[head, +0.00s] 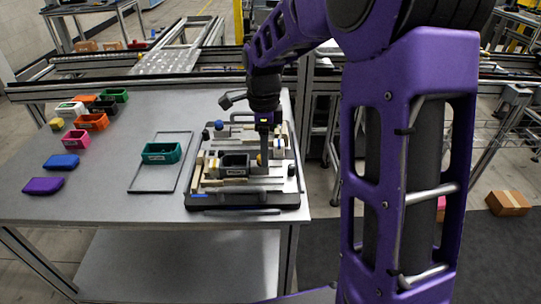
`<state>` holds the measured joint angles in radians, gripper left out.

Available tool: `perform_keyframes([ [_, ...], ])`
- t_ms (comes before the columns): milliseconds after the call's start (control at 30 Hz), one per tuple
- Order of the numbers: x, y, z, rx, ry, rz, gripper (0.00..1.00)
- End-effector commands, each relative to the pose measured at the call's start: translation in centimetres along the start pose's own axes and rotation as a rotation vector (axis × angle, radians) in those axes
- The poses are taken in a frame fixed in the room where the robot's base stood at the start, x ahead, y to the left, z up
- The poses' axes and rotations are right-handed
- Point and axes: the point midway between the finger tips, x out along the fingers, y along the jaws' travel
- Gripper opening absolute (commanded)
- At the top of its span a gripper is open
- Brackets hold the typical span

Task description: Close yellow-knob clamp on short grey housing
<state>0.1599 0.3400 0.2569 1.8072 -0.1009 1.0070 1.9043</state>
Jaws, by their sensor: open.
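A pallet fixture (205,200) with a dark base and several pale clamp blocks lies at the right end of the grey table. A small dark housing (235,160) sits among the blocks; I cannot tell for sure that it is the short grey one. A yellow knob (259,160) shows just right of the housing, beside my fingers. My gripper (266,150) points down over the right half of the fixture, close to the yellow knob. It is open and holds nothing that I can see. Whether it touches the knob or clamp is too small to tell.
A teal housing (162,153) stands in a thin dark frame (143,190) left of the fixture. Orange (91,122), pink (76,140), blue (62,162) and purple (43,185) parts lie farther left. A conveyor rail runs behind the table. The table's front left is clear.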

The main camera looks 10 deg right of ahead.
Motion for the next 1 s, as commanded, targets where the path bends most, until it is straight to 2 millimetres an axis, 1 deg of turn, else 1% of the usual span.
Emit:
perform_keyframes([
  [33,-0.8,0.0,0.0,-0.001,0.000,-0.001,0.57],
  [500,-4.5,0.0,0.0,0.001,-0.001,-0.001,0.57],
  [600,-4.8,0.0,0.0,0.000,-0.001,0.000,0.57],
  [1000,-4.7,0.0,0.0,0.000,0.000,0.000,0.57],
])
